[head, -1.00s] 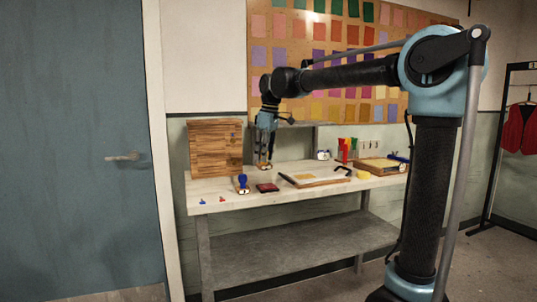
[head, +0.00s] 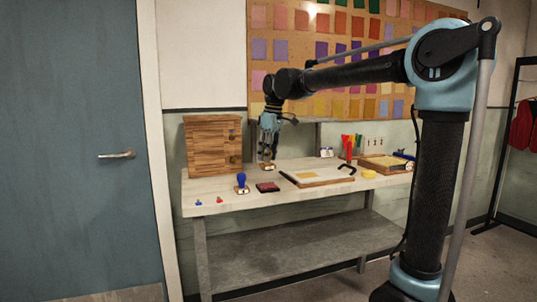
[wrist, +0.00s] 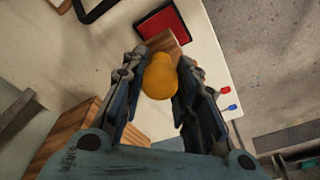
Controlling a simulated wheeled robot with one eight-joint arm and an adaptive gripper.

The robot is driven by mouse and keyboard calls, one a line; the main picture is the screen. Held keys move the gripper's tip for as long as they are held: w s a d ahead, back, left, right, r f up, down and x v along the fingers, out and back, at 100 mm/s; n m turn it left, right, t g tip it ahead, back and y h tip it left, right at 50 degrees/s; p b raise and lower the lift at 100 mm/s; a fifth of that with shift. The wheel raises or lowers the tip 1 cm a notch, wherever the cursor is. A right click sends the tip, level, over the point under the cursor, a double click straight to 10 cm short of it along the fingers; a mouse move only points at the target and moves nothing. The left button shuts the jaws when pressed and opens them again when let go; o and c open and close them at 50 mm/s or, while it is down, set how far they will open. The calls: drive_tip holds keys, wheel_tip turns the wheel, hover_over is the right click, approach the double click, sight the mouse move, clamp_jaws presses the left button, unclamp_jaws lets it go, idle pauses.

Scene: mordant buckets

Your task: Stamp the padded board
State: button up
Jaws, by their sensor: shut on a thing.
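The padded board (head: 318,182), a pale board with a wooden edge and a yellowish square on it, lies on the bench's middle. My gripper (wrist: 157,88) is shut on a stamp with an orange knob (wrist: 161,76) and a wooden base (wrist: 165,43).
Small blue (head: 199,203) and red (head: 219,200) pieces lie front left. A wooden cabinet (head: 207,148) stands at the back left. A wooden tray (head: 384,165) and yellow lump (head: 369,174) are at right.

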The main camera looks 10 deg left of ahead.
sight(267, 169)
drive_tip(key=shift+f, duration=2.75)
drive_tip(key=shift+f, duration=0.5)
drive_tip(key=shift+r, duration=0.1)
drive_tip(key=shift+r, duration=3.4)
